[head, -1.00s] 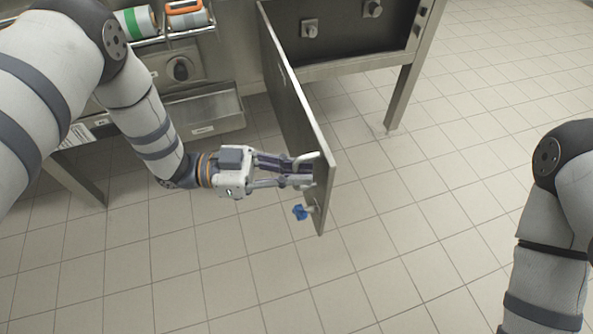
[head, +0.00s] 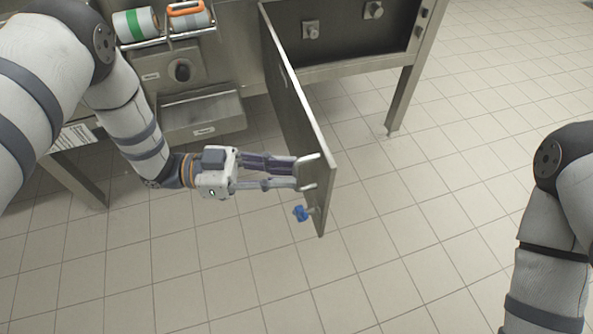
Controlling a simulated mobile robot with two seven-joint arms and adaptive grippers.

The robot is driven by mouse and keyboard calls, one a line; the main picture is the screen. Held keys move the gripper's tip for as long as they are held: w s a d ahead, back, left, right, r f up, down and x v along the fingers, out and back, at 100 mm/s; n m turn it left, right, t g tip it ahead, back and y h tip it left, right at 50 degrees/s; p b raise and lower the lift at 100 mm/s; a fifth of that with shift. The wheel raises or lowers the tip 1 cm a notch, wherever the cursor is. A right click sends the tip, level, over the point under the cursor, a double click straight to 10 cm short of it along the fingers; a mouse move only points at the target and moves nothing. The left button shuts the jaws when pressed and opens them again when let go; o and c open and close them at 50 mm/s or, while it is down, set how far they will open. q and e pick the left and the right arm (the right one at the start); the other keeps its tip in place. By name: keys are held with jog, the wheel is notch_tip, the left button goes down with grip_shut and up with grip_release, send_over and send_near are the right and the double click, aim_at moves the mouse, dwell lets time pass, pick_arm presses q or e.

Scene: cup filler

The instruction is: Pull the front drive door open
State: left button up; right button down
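The front drive door (head: 295,115) is a grey metal panel. It stands swung out from the cabinet, its free edge toward me, with the dark interior (head: 345,35) exposed. A pale handle (head: 309,158) sits near the free edge on the door's left face. A blue knob (head: 300,213) is below it. My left gripper (head: 298,174) is just left of the handle, its two fingers apart with nothing seen held between them. Whether a fingertip still touches the handle is hard to tell. My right gripper is out of view; only my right arm shows at the right edge.
At the upper left, a shelf holds a roll with a green band (head: 136,23) and an orange-handled item (head: 187,14). A dial (head: 181,70) and a metal drawer-like box (head: 203,117) are below. A cabinet leg (head: 402,98) stands right of the door. The tiled floor is otherwise clear.

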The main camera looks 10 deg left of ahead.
pick_arm(q)
jog(key=s+a, duration=0.1)
jog(key=a, duration=0.8)
jog(key=shift+s, duration=0.2)
